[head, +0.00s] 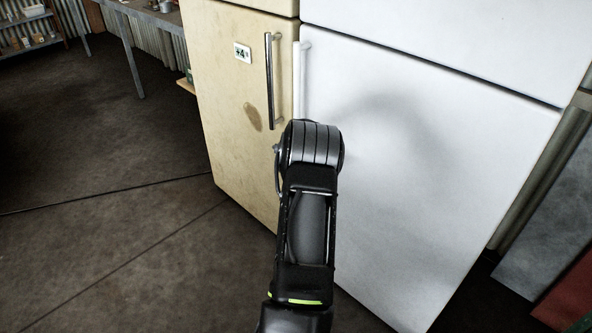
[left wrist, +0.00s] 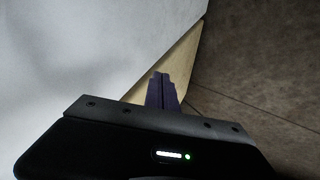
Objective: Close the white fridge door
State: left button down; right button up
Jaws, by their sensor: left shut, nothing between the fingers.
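The white fridge's lower door (head: 440,170) fills the right of the head view, with a pale vertical handle (head: 301,75) at its left edge. It looks in line with the upper white door (head: 480,35), with only a thin dark seam between them. My left arm reaches up in front of it and hides part of the left edge and the gripper. In the left wrist view my left gripper (left wrist: 161,76) is shut and empty, close to the white door (left wrist: 70,50); contact cannot be told. My right gripper is in neither view.
A cream fridge (head: 235,110) with a metal handle (head: 271,80) stands directly left of the white one. A workbench (head: 130,8) and shelf (head: 30,30) are at the back left. The dark floor (head: 90,200) at left is clear. Leaning panels (head: 550,235) stand at right.

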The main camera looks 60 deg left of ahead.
pick_arm(q)
jog(key=v, duration=0.2)
jog(key=shift+s+d+r, duration=0.2)
jog(key=shift+d+r, duration=0.05)
jog(key=shift+d, duration=0.05)
dwell(0.4)
